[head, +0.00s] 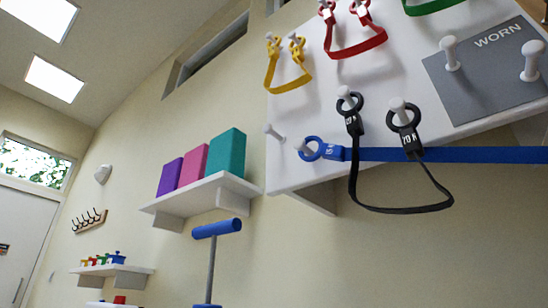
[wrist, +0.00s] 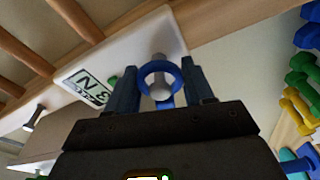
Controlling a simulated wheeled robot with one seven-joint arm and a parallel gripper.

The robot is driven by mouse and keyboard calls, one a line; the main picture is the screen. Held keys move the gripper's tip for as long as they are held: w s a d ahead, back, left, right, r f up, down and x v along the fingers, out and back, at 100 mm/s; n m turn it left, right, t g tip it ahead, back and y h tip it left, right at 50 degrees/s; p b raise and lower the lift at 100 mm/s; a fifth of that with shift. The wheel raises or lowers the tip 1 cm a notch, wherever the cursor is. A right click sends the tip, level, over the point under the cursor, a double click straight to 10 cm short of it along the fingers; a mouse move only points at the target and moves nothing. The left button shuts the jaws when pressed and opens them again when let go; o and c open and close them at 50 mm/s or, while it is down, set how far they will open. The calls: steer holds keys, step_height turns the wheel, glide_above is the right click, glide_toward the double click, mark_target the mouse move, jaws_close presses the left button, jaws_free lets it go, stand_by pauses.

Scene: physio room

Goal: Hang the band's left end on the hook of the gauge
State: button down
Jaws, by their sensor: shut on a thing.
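My gripper (wrist: 161,78) is shut on a blue ring (wrist: 146,75), an end of a blue band, in the wrist view. A pale grey hook or peg (wrist: 159,58) shows at the ring, in line with its opening; I cannot tell whether the ring is around it or in front of it. Behind is a white panel (wrist: 130,50) with an "N" label (wrist: 88,88), apparently the gauge. In the head view the blue band (head: 470,154) runs right out of the picture; its left ring (head: 312,149) is at a white peg. My gripper is outside the head view.
The white board (head: 300,100) also carries yellow (head: 274,78), red (head: 355,50) and black (head: 400,209) bands, and a grey "WORN" patch (head: 480,80). The black band hangs across the blue one. Wooden bars (wrist: 75,15) and coloured dumbbells (wrist: 298,100) flank the wrist view.

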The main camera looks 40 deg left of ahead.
steer(key=shift+w, duration=0.25)
steer(key=shift+a+r+p, duration=0.1)
steer(key=shift+a+p, duration=0.25)
stand_by(0.3)
steer(key=shift+c, duration=0.9)
jaws_free()
steer(key=shift+s, duration=0.1)
steer(key=s+p, duration=0.2)
steer(key=s, duration=0.6)
stand_by(0.6)
